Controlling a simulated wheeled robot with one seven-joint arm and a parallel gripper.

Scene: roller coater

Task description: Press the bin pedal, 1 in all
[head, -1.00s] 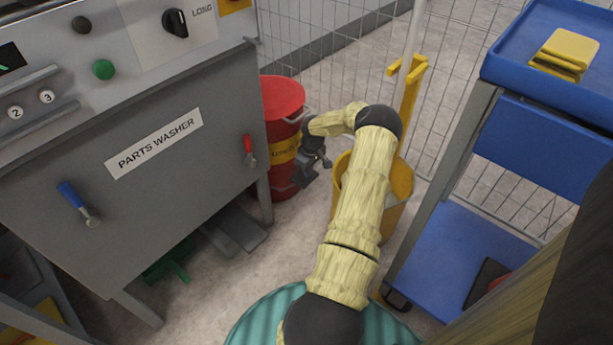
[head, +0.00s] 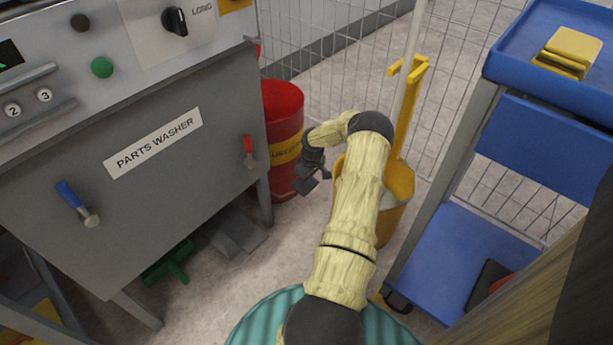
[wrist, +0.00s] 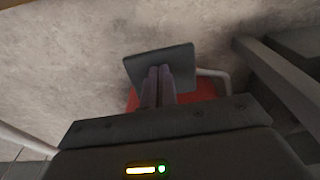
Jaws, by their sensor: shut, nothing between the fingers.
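The red bin (head: 284,125) stands on the floor to the right of the parts washer. Its top is open and its inside shows; a bit of red at the washer's upper right corner looks like the raised lid (head: 258,49). My gripper (head: 313,174) is low at the bin's front right side. In the wrist view my gripper (wrist: 158,72) is shut and empty, its fingertips over the dark flat pedal (wrist: 182,62) and seemingly touching it. Red of the bin (wrist: 200,90) shows behind the fingers. In the head view the pedal is hard to tell from my gripper.
The grey parts washer (head: 150,190) stands close on the left, with a grey floor pedal (head: 238,235) and a green one (head: 170,262) below. A yellow mop bucket (head: 392,215) is just right of my arm. A blue cart (head: 455,260) stands further right.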

